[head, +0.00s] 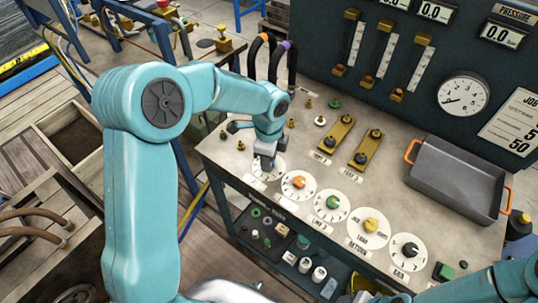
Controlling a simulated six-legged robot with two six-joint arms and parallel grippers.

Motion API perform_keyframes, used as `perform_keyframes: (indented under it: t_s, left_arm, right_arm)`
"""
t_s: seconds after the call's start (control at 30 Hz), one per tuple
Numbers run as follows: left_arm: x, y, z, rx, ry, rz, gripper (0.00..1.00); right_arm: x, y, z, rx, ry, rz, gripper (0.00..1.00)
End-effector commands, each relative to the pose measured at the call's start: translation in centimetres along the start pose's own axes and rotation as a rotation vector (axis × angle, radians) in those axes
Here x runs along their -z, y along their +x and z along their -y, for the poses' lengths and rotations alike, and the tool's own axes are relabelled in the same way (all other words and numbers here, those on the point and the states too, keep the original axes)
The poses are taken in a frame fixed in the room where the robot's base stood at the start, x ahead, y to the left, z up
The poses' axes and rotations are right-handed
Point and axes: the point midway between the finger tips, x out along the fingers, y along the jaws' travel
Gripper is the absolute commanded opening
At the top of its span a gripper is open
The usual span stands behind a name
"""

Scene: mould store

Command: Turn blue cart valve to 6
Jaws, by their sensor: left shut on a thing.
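A row of white round dials with coloured knobs lies along the front of the bench top. My left gripper (265,160) points down over the leftmost dial (276,172) and is shut on its knob. The gripper hides that knob, so its colour and the number it points to cannot be read. No blue knob shows on the other dials, so this is likely the blue cart valve. My right arm enters at the bottom right, and its gripper is outside the picture.
Right of it are dials with an orange knob (299,182), a green knob (333,202), a yellow knob (370,225) and a black knob (410,249). Two brass levers (342,128) stand behind. A grey tray (460,182) with orange handles is at right. Hoses (292,62) rise behind my wrist.

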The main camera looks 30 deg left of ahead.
Motion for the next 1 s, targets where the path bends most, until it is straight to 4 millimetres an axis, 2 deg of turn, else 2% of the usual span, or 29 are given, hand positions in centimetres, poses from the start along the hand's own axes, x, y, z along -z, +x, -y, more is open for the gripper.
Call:
perform_keyframes:
  t_s: [0.03,1.0]
  left_arm:
    - [-0.1,-0.5,0.2,0.007,0.043,0.0,0.04]
    - [-0.1,-0.6,0.3,0.01,0.925,0.004,0.04]
  right_arm:
    - [0.0,-0.4,0.1,0.0,0.0,0.0,0.43]
    - [-0.1,-4.2,1.5,0.0,0.0,0.0,0.43]
